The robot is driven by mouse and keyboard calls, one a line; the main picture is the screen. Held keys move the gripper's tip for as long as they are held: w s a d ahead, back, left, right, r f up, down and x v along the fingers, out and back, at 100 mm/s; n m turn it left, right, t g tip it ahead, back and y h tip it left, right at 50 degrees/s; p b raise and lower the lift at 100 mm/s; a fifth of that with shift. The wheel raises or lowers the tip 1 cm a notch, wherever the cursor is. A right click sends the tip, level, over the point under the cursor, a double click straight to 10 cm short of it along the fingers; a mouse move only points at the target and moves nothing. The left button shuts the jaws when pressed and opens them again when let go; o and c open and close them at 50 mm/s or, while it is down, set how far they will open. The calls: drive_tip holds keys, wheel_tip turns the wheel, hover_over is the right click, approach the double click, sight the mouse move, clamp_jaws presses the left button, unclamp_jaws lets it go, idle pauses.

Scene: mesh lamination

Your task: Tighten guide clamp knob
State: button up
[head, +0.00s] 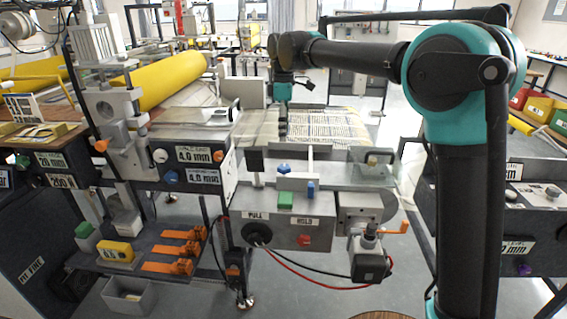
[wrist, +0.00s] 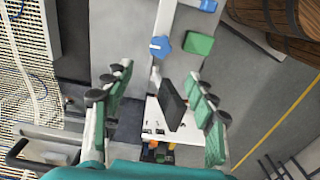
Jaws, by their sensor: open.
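A blue lobed knob (head: 284,168), likely the guide clamp knob, sits on top of the grey guide unit (head: 325,178). In the wrist view the blue knob (wrist: 160,46) lies just beyond the fingertips, near the middle between them. My gripper (wrist: 160,75) is open and empty, its green-padded fingers spread wide. In the head view my gripper (head: 283,122) points down behind the knob, apart from it. A black upright plate (wrist: 173,103) shows between the fingers in the wrist view.
A green block (wrist: 199,45) sits close beside the knob; it also shows in the head view (head: 285,200). A second blue knob (head: 310,188) is to the right. A clear panel (head: 385,165) and an orange handle (head: 397,228) stand at the right end. A yellow roller (head: 165,80) is at left.

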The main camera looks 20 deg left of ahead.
sight(284, 167)
wheel_tip(284, 167, down, 13)
drive_tip(key=shift+d+r, duration=0.1)
drive_tip(key=shift+r, duration=0.05)
idle(0.4)
drive_tip(key=c, duration=1.2)
